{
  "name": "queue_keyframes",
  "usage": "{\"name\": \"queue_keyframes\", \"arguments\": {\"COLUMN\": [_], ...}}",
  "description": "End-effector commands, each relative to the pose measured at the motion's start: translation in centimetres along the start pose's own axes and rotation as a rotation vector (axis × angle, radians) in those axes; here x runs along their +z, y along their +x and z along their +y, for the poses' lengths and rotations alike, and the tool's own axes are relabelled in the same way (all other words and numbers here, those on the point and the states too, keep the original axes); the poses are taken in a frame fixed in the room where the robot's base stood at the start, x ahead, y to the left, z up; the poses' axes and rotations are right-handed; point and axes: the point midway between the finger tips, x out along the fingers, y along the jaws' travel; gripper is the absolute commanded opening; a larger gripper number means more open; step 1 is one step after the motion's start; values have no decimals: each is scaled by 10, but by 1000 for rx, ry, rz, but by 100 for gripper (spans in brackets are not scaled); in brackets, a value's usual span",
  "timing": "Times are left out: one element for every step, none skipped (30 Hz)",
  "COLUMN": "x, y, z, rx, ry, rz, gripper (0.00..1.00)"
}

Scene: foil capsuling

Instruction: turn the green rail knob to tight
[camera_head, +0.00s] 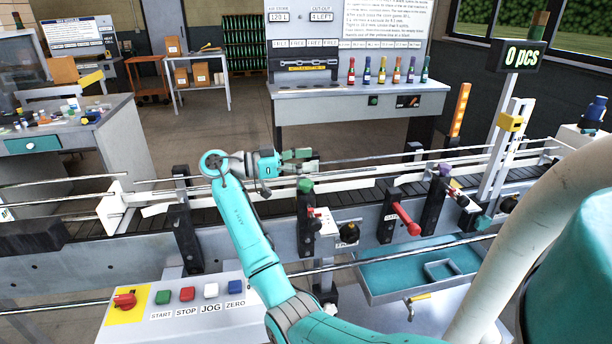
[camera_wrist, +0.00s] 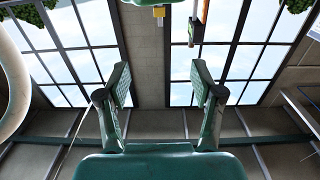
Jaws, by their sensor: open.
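The green rail knob (camera_head: 305,185) sits on top of a black bracket at the front side of the conveyor, near the middle of the head view. A small dial plate with a red mark is on the bracket just below and right of it. My gripper (camera_head: 316,161) is above and a little behind the knob in the picture, pointing right, apart from it. In the wrist view my gripper (camera_wrist: 160,90) has its two green fingers wide apart with nothing between them. The knob does not show in the wrist view, which faces windows and wall.
The conveyor (camera_head: 240,205) with its guide rails runs across the view. A red lever (camera_head: 405,217), a purple knob (camera_head: 445,169) and a teal knob (camera_head: 483,222) are to the right. A button panel (camera_head: 190,312) is at front left, a teal tray (camera_head: 400,275) at front right.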

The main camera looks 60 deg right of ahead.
Motion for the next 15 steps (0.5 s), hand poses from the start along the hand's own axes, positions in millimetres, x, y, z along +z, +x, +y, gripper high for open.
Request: {"name": "queue_keyframes", "arguments": {"x": [-8, -12, -17, -20, -23, -25, -27, -28, -29, -30, -30, -30, -30, -30, -30], "y": [0, 0, 0, 0, 0, 0, 0, 0, 0, 0, 0, 0, 0, 0, 0], "z": [0, 0, 0, 0, 0, 0, 0, 0, 0, 0, 0, 0, 0, 0, 0], "rx": [0, 1, 1, 1, 1, 1, 1, 1, 1, 1, 1, 1, 1, 1, 1], "ry": [3, 2, 1, 1, 2, 2, 2, 1, 0, 0, -1, -1, -1, -1, -1], "rz": [0, 0, 0, 0, 0, 0, 0, 0, 0, 0, 0, 0, 0, 0, 0], "gripper": [66, 66, 66, 66, 66, 66, 66, 66, 66, 66, 66, 66, 66, 66, 66]}}
